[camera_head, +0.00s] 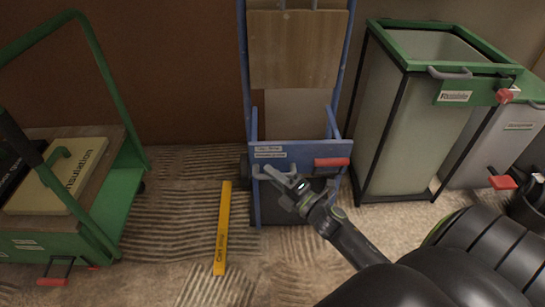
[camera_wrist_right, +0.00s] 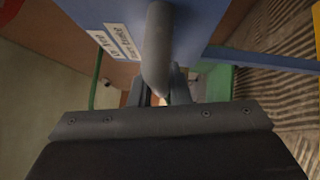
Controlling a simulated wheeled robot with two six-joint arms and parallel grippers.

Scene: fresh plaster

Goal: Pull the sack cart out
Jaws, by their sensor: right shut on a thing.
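The blue sack cart (camera_head: 307,151) stands upright against the wall in the middle of the head view, with brown boards (camera_head: 296,50) on it. A grey bar handle (camera_head: 270,172) sits on its low front panel, beside a red lever (camera_head: 332,162). My right gripper (camera_head: 292,184) is shut on the grey handle. In the right wrist view the handle (camera_wrist_right: 157,45) runs down between the gripper fingers (camera_wrist_right: 160,92), under the blue panel (camera_wrist_right: 205,22). The fingers partly hide the grip. My left gripper is not in view.
A yellow strip (camera_head: 222,228) lies on the ridged floor left of the sack cart. A green trolley (camera_head: 130,170) with a cream box (camera_head: 65,175) stands at the left. A green-rimmed bin (camera_head: 405,130) stands close on the right. The floor before the cart is mostly clear.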

